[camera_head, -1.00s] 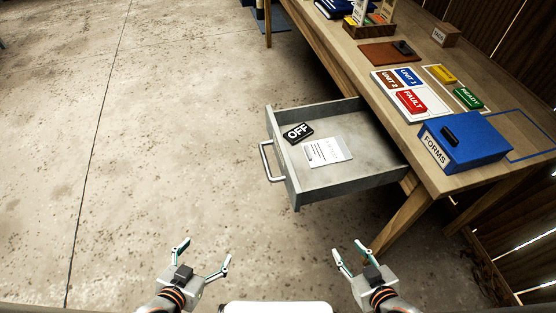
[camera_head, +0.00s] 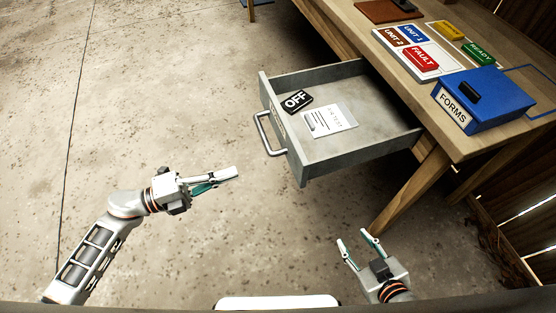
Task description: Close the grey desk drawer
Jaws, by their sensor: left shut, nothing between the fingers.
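The grey desk drawer (camera_head: 345,157) is pulled out from the wooden desk (camera_head: 440,140). Its metal handle (camera_head: 266,134) is on the front panel facing left. An OFF tag (camera_head: 297,100) and a white paper (camera_head: 330,120) lie inside the drawer. My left gripper (camera_head: 236,172) is shut and empty, pointing right, in front of and a little below the handle in the picture, apart from it. My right gripper (camera_head: 356,243) is open and empty at the lower right, below the drawer and near a desk leg.
A blue FORMS box (camera_head: 485,97) stands on the desk above the drawer. A board (camera_head: 393,41) with coloured tags lies behind it. A desk leg (camera_head: 410,198) slants down at the right. The concrete floor (camera_head: 160,90) left of the drawer is clear.

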